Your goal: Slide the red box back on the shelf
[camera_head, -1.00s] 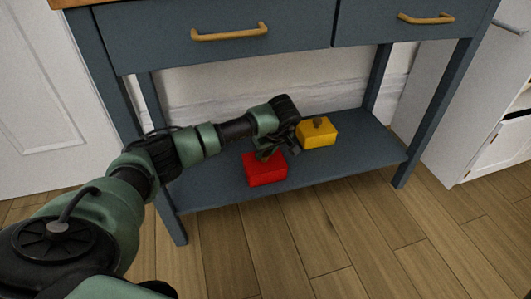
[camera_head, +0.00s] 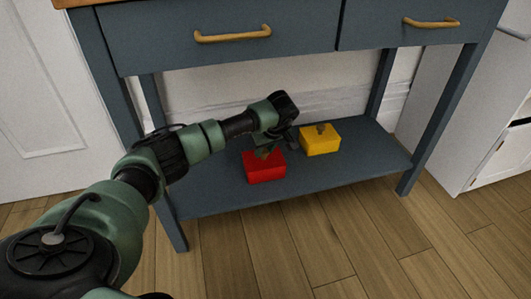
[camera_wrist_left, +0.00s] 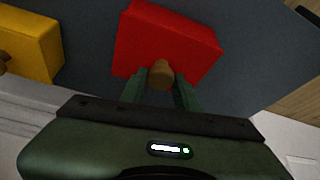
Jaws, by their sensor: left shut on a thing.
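The red box (camera_head: 264,167) sits on the low blue-grey shelf (camera_head: 345,172), near its front edge. My left gripper (camera_head: 266,150) reaches in over the shelf and is at the back side of the box. In the left wrist view the red box (camera_wrist_left: 168,40) has a round brown knob (camera_wrist_left: 160,74). The two green fingers of my left gripper (camera_wrist_left: 161,88) are shut on this knob, one on each side. My right gripper is not in view.
A yellow box (camera_head: 320,139) with a knob stands on the shelf to the right of the red one, close to my gripper. Table legs bound the shelf at both ends, and drawers with brass handles (camera_head: 233,34) hang above. Bare shelf lies to the right.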

